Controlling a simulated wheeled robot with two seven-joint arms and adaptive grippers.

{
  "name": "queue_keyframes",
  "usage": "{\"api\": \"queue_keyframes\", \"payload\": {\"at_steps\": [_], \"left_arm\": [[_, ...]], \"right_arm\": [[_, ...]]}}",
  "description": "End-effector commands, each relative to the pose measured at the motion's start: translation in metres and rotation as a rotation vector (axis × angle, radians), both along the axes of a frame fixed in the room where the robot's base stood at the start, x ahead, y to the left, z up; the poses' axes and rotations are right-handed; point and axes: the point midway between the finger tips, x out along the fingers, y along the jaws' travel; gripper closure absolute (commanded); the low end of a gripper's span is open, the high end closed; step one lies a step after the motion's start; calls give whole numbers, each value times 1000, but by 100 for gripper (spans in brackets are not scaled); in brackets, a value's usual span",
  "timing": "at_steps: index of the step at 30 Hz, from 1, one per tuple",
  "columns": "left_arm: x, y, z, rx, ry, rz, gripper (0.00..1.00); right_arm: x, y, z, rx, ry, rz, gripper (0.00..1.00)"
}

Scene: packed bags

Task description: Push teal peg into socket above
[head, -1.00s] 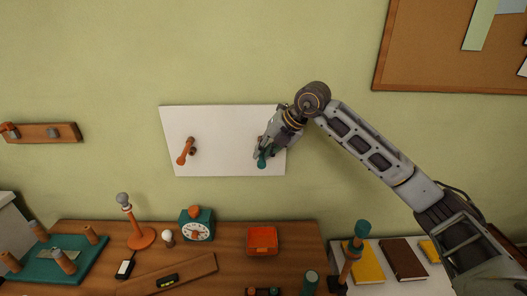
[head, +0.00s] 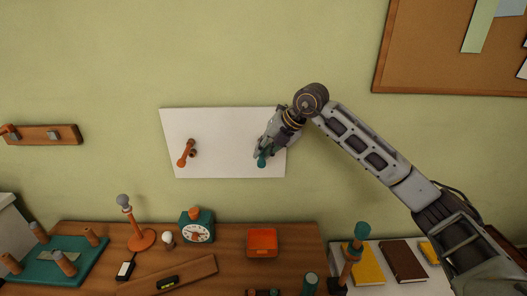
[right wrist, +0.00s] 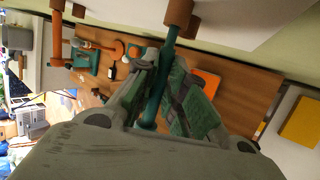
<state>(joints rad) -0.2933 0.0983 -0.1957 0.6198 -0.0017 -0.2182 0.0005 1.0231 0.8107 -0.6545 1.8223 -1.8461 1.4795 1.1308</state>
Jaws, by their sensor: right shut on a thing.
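The teal peg (right wrist: 156,92) is held between the fingers of my right gripper (right wrist: 165,85), which is shut on it. In the right wrist view its far end meets a brown socket (right wrist: 180,16); how deep it sits inside I cannot tell. In the head view my right gripper (head: 264,149) is in front of the right part of the white wall board (head: 225,140), with the lower end of the teal peg (head: 262,160) showing below the fingers. The gripper hides the socket there. My left gripper is not in view.
An orange peg (head: 185,152) sits tilted by a brown socket on the board's left part.

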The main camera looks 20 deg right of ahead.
Motion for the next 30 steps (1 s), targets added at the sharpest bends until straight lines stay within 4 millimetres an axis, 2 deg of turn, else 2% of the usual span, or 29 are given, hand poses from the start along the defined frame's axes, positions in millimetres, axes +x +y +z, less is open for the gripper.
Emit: {"api": "queue_keyframes", "payload": {"at_steps": [30], "left_arm": [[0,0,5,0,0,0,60]], "right_arm": [[15,-4,1,0,0,0,100]]}}
